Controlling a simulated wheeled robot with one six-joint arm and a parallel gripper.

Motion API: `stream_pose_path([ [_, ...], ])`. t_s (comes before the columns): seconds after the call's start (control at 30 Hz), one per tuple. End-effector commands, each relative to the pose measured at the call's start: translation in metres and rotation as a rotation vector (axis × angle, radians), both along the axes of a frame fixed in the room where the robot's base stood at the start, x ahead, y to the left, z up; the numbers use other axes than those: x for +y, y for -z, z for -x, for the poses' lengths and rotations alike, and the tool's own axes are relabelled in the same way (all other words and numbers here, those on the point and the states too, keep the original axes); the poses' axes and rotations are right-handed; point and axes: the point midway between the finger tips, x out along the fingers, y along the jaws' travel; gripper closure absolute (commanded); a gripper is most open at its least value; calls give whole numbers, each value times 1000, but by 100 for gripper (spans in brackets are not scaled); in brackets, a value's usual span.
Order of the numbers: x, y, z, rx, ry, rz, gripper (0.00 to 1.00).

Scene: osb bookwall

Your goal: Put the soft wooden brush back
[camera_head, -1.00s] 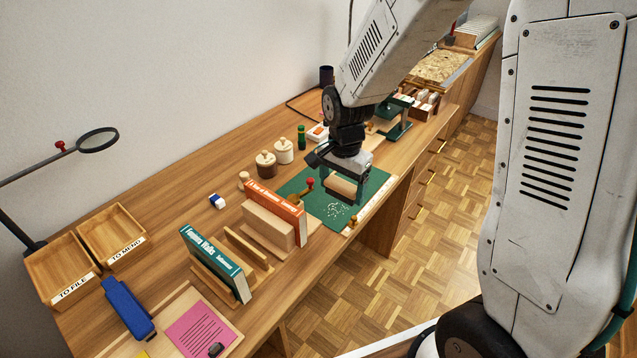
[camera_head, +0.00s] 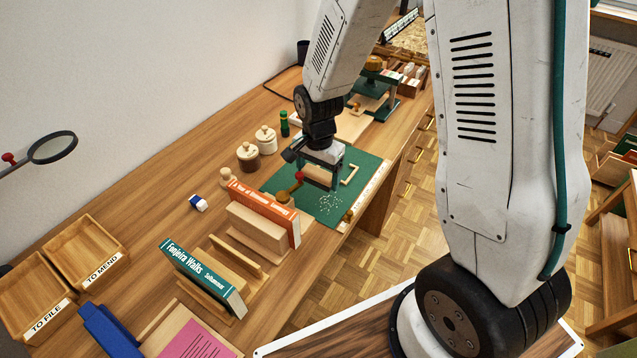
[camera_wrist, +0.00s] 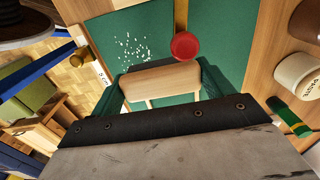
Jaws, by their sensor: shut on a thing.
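The wooden brush (camera_head: 318,174) is a pale, smooth block held between the fingers of my gripper (camera_head: 320,177). In the wrist view my gripper (camera_wrist: 162,84) is shut on the brush (camera_wrist: 165,81), with one dark green finger at each end.
White crumbs (camera_head: 330,203) lie on the mat. A red-knobbed tool (camera_head: 298,178) stands close left of the gripper. An orange book (camera_head: 262,210), a teal book (camera_head: 203,274) and lidded jars (camera_head: 248,156) stand nearby. Bare desk (camera_head: 160,205) lies to the left.

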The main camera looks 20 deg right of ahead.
Motion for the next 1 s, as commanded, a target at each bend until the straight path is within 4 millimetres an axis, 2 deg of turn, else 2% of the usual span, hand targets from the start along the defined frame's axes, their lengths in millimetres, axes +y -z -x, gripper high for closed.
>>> stream_pose_path([
  [0.23, -1, 35, 1, 4, 2, 0, 45],
  [0.6, -1, 39, 0, 1, 2, 0, 45],
  [0.63, -1, 39, 0, 1, 2, 1, 15],
  [0.7, -1, 38, 0, 0, 2, 0, 0],
  [1.0, -1, 33, 0, 0, 2, 0, 0],
])
